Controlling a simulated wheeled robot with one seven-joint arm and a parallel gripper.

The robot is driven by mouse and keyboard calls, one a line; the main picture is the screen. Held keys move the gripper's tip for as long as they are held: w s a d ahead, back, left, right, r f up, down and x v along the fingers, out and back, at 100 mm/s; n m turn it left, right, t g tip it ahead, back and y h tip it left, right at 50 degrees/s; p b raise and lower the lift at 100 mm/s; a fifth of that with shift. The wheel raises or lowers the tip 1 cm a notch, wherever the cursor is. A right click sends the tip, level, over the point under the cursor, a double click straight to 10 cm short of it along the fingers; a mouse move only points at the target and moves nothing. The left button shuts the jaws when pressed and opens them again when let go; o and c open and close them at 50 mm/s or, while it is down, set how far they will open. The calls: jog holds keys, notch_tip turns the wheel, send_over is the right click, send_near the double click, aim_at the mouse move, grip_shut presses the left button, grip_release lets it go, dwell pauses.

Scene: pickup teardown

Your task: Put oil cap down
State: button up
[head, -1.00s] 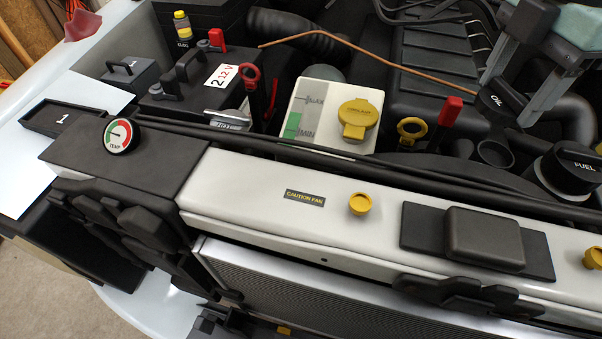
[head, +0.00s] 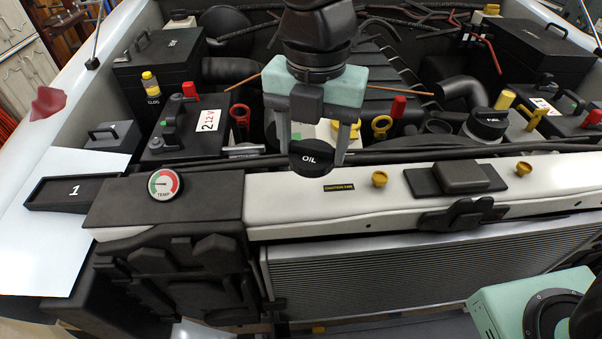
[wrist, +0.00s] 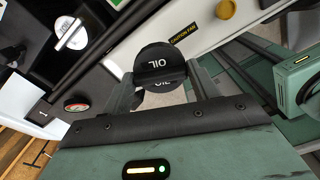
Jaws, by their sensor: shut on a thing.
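The oil cap (head: 311,158) is round and black with white "OIL" lettering. My gripper (head: 318,152) is shut on it, with one grey finger on each side. The cap is held in front of the white coolant tank, around the front crossmember's rear edge; its height above it is hard to tell. In the wrist view the cap (wrist: 161,66) sits between the two fingertips, its lettering upside down. The black tray marked "1" (head: 40,194) lies at the left on a white sheet, and looks empty.
A temperature gauge (head: 165,182) stands on the black panel right of the tray. A battery (head: 190,128), a small black box (head: 112,134) and a yellow-capped bottle (head: 151,86) are behind. The white crossmember (head: 290,197) has yellow caps and a black latch.

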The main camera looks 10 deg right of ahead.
aim_at(311, 190)
jog(key=shift+f+p, duration=0.55)
jog(key=shift+f, duration=2.5)
jog(key=shift+f, duration=0.1)
jog(key=o, duration=1)
jog(key=shift+c, duration=0.2)
notch_tip(311, 190, up, 12)
jog(key=shift+d+r+b, duration=0.1)
jog(key=shift+b, duration=0.95)
jog(key=s+d+f+m, duration=0.4)
jog(key=s+f+m, duration=0.1)
jog(key=m, duration=0.6)
jog(key=s+d+f+m, duration=0.4)
jog(key=s+f+m, duration=0.2)
jog(key=m, duration=0.6)
jog(key=shift+m+y, duration=0.3)
